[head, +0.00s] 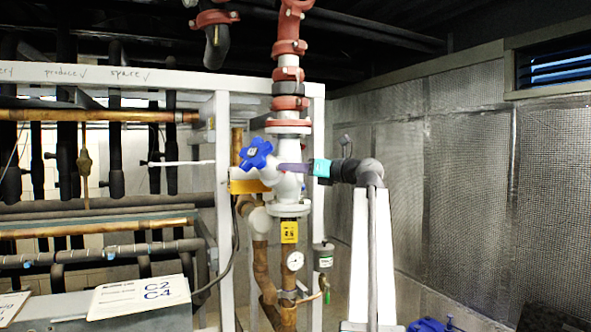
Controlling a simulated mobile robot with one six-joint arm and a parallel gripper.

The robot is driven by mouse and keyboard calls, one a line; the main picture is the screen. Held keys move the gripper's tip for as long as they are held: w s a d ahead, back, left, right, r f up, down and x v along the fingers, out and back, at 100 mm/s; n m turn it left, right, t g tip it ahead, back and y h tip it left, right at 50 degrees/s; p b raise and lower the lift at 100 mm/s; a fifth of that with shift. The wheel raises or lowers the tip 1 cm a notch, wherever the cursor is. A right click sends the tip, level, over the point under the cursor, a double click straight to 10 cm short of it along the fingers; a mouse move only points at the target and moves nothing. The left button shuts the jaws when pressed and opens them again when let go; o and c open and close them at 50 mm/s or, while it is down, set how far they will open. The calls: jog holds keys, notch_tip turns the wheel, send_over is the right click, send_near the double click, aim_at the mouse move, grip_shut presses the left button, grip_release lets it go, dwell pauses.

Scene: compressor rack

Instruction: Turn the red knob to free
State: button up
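I see no red knob in the head view. A blue star-shaped knob (256,154) sits on the left side of a white valve body (288,188) in the middle. Above the valve, a vertical pipe carries several red couplings (290,103).
A white rack frame (221,150) with copper and black pipes stands left. Blue objects (430,325) lie low right. A mesh-covered wall (460,190) is behind.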

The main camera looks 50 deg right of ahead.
jog(key=c, duration=0.7)
jog(key=shift+d+r, duration=0.1)
jog(key=shift+d, duration=0.05)
jog(key=shift+o, duration=0.2)
